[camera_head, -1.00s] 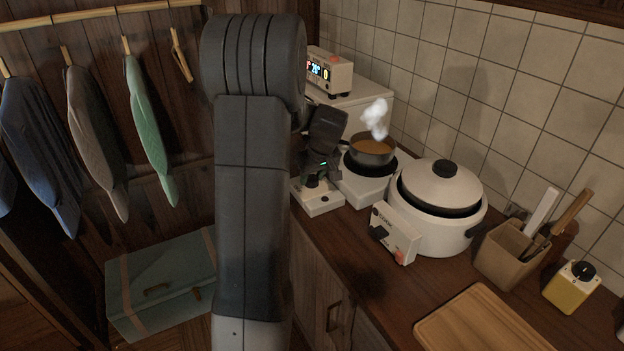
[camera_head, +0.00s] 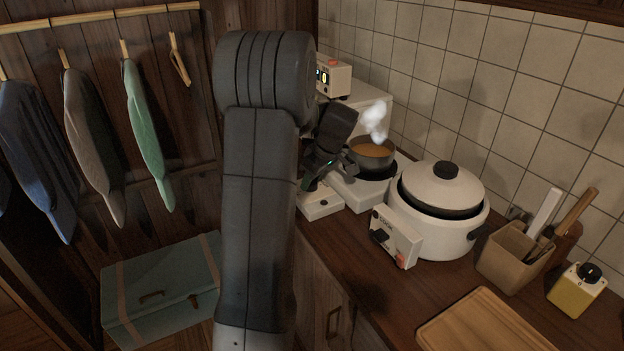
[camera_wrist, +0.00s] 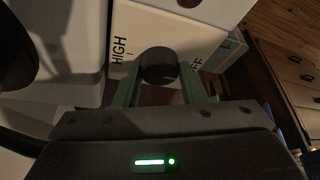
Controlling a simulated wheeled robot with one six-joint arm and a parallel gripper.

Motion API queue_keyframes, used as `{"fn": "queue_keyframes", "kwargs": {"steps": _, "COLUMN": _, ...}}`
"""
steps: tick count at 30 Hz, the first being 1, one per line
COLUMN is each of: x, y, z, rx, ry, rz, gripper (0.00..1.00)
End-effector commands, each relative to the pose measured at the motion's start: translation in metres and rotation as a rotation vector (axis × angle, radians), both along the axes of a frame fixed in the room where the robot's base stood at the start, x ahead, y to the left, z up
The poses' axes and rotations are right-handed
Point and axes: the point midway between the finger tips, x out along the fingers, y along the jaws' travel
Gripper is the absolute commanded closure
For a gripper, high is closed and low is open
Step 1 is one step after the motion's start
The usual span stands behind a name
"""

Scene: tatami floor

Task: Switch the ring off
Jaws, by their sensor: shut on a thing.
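The ring (camera_head: 361,192) is a white single-plate unit on the counter, with a dark pot (camera_head: 373,158) of brown liquid on its plate and white steam above. Its control panel (camera_head: 320,204) faces my arm. In the wrist view the panel (camera_wrist: 150,35) has "HIGH" at the left and a partly hidden label ending "FF" at the right. The dark round knob (camera_wrist: 159,67) stands between them. My gripper (camera_wrist: 160,88) is shut on the knob, a green finger on each side. In the head view my gripper (camera_head: 318,172) hides the knob. I cannot tell where the knob points.
A white lidded cooker (camera_head: 440,215) with its own control box (camera_head: 393,238) stands close on the right. A box with a lit display (camera_head: 334,78) is behind. A utensil holder (camera_head: 508,255), yellow timer (camera_head: 577,288) and cutting board (camera_head: 490,325) are at the right.

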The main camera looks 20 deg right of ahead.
Motion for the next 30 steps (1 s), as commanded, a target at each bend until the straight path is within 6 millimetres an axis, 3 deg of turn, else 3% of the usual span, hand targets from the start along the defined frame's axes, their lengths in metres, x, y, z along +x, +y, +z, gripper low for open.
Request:
{"fn": "queue_keyframes", "kwargs": {"steps": 6, "x": 0.000, "y": 0.000, "z": 0.000, "rx": -0.001, "ry": -0.001, "rz": 0.001, "gripper": 0.85}}
{"fn": "queue_keyframes", "kwargs": {"steps": 7, "x": 0.000, "y": 0.000, "z": 0.000, "rx": -0.001, "ry": -0.001, "rz": 0.001, "gripper": 0.59}}
{"fn": "queue_keyframes", "kwargs": {"steps": 10, "x": 0.000, "y": 0.000, "z": 0.000, "rx": -0.001, "ry": 0.000, "rz": 0.000, "gripper": 0.42}}
{"fn": "queue_keyframes", "kwargs": {"steps": 21, "x": -0.002, "y": -0.002, "z": 0.006, "rx": -0.001, "ry": 0.000, "rz": 0.000, "gripper": 0.42}}
{"fn": "queue_keyframes", "kwargs": {"steps": 30, "x": -0.021, "y": -0.014, "z": 0.062, "rx": -0.004, "ry": -0.004, "rz": -0.002, "gripper": 0.42}}
